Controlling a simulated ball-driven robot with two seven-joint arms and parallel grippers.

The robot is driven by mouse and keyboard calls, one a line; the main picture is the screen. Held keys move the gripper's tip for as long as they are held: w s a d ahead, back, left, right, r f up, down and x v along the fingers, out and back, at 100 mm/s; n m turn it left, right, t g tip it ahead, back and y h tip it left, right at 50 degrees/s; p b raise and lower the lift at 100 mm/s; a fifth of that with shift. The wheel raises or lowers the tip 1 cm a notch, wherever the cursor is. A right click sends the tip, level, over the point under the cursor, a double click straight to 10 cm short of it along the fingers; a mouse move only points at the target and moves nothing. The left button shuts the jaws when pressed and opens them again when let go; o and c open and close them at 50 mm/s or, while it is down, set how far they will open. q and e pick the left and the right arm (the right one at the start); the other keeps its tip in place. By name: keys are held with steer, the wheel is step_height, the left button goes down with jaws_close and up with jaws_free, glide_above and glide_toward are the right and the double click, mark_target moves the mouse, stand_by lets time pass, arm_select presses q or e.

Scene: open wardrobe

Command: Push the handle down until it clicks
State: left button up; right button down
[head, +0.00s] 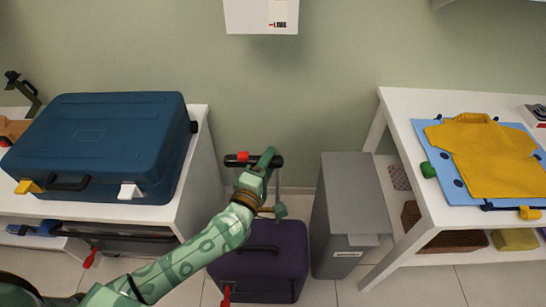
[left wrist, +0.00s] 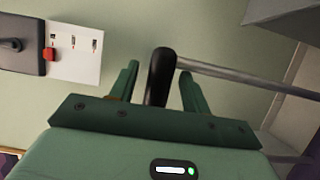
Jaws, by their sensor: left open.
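The purple suitcase (head: 262,265) stands upright on the floor between the cabinet and the grey bin. Its pull-out handle is raised: a black grip (head: 237,160) with a red button on top of a metal rod. My left gripper (head: 266,158) is at the grip, its arm coming in from the lower left. In the left wrist view, the black grip (left wrist: 157,76) lies between the two green fingers of my left gripper (left wrist: 158,88), with gaps on both sides, so the gripper is open around it. The metal rod (left wrist: 235,76) runs off to the right there. My right gripper is not in view.
A blue case (head: 100,140) lies on the white cabinet (head: 198,165) at left. A grey bin (head: 350,205) stands close to the suitcase's right. The white table (head: 395,110) at right holds a yellow shirt (head: 490,155) on a blue board. A white box (head: 260,15) hangs above.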

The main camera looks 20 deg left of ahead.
arm_select(q)
steer(key=shift+w+d, duration=0.2)
steer(key=shift+w, duration=1.25)
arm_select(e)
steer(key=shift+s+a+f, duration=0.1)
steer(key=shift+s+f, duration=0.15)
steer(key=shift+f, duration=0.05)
